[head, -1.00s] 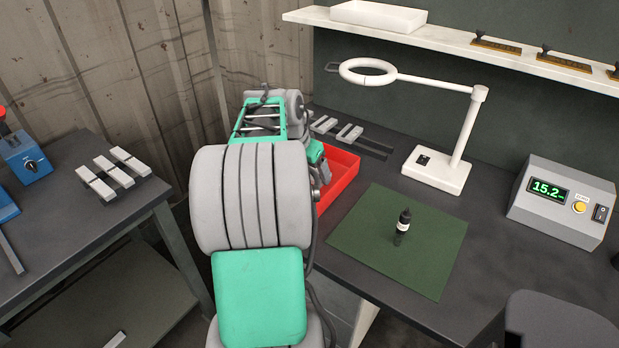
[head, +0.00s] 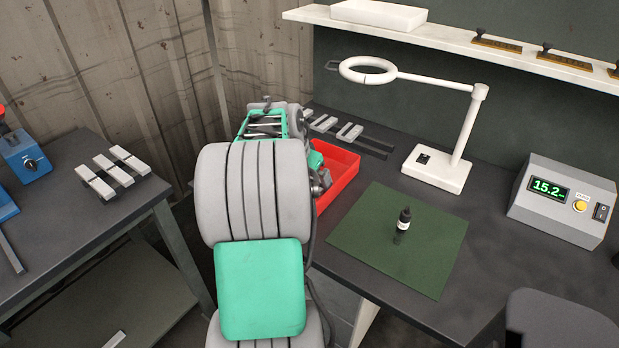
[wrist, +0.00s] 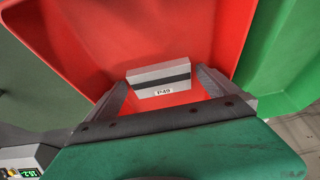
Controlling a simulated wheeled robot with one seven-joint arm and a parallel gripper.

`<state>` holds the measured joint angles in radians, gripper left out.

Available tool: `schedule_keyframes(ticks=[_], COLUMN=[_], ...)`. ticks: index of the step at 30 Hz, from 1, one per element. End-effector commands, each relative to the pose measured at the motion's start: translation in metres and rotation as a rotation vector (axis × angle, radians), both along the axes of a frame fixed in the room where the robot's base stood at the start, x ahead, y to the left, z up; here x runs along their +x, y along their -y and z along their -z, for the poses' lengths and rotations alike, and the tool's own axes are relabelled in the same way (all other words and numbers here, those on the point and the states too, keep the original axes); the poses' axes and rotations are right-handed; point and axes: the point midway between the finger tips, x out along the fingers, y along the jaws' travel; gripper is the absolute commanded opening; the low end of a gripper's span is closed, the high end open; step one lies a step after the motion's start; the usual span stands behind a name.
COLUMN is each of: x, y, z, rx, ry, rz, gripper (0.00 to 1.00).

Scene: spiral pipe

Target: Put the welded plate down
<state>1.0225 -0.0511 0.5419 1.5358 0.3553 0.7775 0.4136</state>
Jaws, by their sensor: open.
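The welded plate (wrist: 159,79), a grey block with a dark stripe and a small white label, shows in the wrist view inside the red tray (wrist: 60,30). My gripper (wrist: 162,82) is open, with one finger on each side of the plate and visible gaps between. I cannot tell whether the plate rests fully on the tray floor. In the head view the red tray (head: 345,172) stands on the bench behind my arm. My fingers and the plate are hidden there.
Several plates (head: 350,132) lie on dark strips behind the tray. A magnifier lamp (head: 440,170), green mat (head: 395,245) with a small bottle (head: 402,222) and meter (head: 562,205) are to the right. A green bin (wrist: 285,60) adjoins the tray. More plates (head: 110,175) lie on the left table.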

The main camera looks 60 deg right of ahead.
Motion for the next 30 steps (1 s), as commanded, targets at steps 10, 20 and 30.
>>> schedule_keyframes(ticks=[10,20,30], x=[0.005,0.007,0.104], y=[-0.022,-0.045,-0.188], z=[-0.061,-0.113,-0.092], rx=[-0.005,-0.001,0.051], ry=[0.003,0.0,-0.044], rz=[-0.002,-0.001,-0.583], gripper=[1.0,1.0,1.0])
